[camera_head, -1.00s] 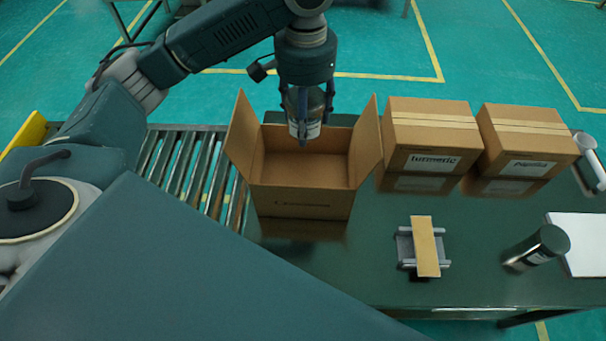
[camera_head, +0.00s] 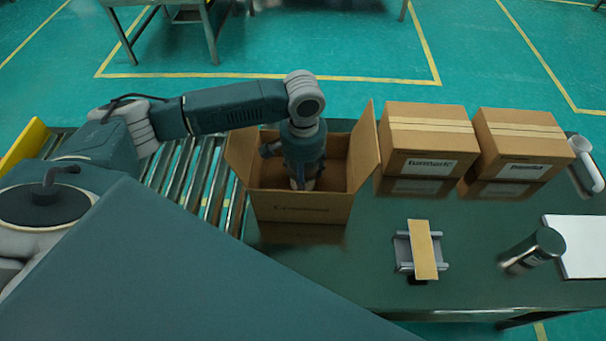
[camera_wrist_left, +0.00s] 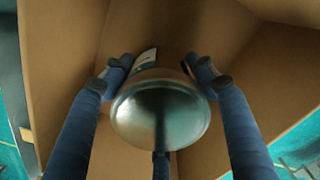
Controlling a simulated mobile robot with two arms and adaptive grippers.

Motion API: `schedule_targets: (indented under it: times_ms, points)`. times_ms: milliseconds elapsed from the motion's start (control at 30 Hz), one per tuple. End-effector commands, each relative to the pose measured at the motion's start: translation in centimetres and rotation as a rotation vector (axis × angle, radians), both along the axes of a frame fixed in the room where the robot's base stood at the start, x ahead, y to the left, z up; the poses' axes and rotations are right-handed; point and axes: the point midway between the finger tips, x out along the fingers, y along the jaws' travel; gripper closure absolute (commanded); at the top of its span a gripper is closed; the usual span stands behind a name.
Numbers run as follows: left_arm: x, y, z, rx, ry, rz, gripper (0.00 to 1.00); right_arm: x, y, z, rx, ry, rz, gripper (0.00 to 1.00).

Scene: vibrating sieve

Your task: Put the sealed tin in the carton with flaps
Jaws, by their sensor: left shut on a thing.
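The open carton with flaps (camera_head: 300,208) stands on the table beside the roller conveyor, its side flaps spread outward. My left gripper (camera_head: 303,182) is lowered inside the carton and is shut on the sealed tin. The tin (camera_wrist_left: 160,108) shows in the left wrist view between the fingers (camera_wrist_left: 160,75), with its shiny rounded end toward the camera and a pale label on its side. The carton's brown walls surround it there. In the head view the tin is mostly hidden by the gripper and the carton's front wall. I cannot tell whether it touches the carton's floor. My right gripper is not in view.
Two taped cartons, one labelled turmeric (camera_head: 428,140) and another (camera_head: 522,145), stand right of the open carton. A small stand with a tan strip (camera_head: 423,250), a dark cylinder (camera_head: 533,250) and a white sheet (camera_head: 585,245) lie on the table. The roller conveyor (camera_head: 190,170) is at left.

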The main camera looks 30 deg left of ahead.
Motion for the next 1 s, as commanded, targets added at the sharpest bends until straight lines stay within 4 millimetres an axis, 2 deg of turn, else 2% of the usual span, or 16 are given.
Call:
schedule_targets:
  times_ms: [400,433,500,867,1000]
  points:
    - [0.0,0.0,-0.6,0.000,-0.001,0.001,0.75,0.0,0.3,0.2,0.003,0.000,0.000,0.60]
    - [0.0,0.0,-0.7,0.000,0.000,0.001,0.38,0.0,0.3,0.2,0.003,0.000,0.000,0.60]
    - [0.0,0.0,-0.7,0.001,-0.001,0.001,0.24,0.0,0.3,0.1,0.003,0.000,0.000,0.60]
    - [0.0,0.0,-0.4,0.001,-0.002,0.000,0.23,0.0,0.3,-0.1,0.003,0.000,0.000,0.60]
    - [0.1,0.0,1.3,-0.002,-0.004,0.000,0.23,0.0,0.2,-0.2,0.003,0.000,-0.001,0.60]
